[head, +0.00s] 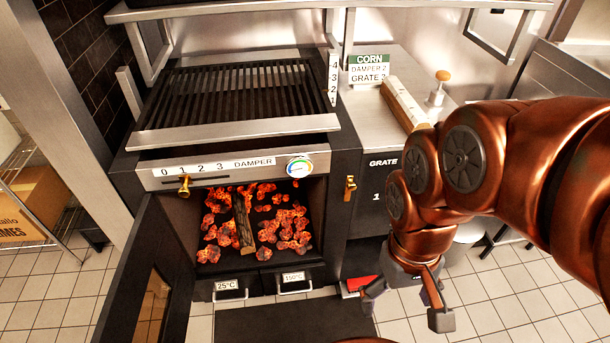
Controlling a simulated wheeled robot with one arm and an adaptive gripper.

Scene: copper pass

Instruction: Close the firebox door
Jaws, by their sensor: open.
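The firebox door (137,270) is a dark panel with a small window. It stands swung wide open at the left of the firebox. The firebox (284,187) is open at the front, with glowing coals (286,230) and a dark log (243,226) inside. My gripper (405,312) is open and empty, pointing down at the lower right of the firebox, well apart from the door. The door's lower end runs out of the picture, and I cannot make out a handle on it.
A grill grate (240,92) sits above the firebox. A brass damper knob (184,186) and a brass latch (350,188) stick out at the front. Two drawers (228,288) lie below. A dark mat (290,322) covers the floor in front. A shelf with a box (35,195) stands left.

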